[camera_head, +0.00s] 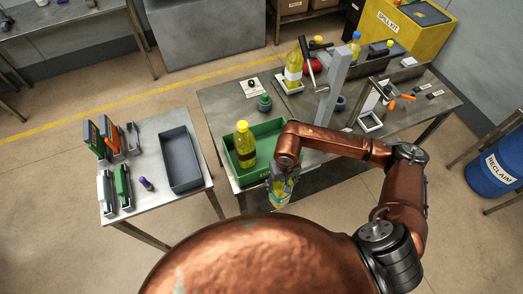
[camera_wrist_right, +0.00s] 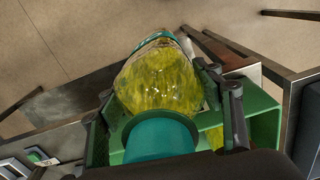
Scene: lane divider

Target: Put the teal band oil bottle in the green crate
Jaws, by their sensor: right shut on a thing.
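The teal band oil bottle (camera_head: 279,199) holds yellow oil and hangs in my right gripper (camera_head: 283,182). In the right wrist view the bottle (camera_wrist_right: 158,85) shows its teal cap toward the camera and a teal band at its far end, between the two fingers. The green crate (camera_head: 229,161) stands on the table's near left part. The gripper and bottle are at its near right corner in the head view, apparently just outside its front wall. The crate (camera_wrist_right: 265,122) also shows beside the right finger. My left gripper is in neither view.
A yellow bottle with a dark label (camera_head: 245,146) stands inside the crate's left part. A grey upright post (camera_head: 335,82) and another yellow bottle (camera_head: 293,70) stand farther back. A side table at left carries a grey tray (camera_head: 180,160) and several tools.

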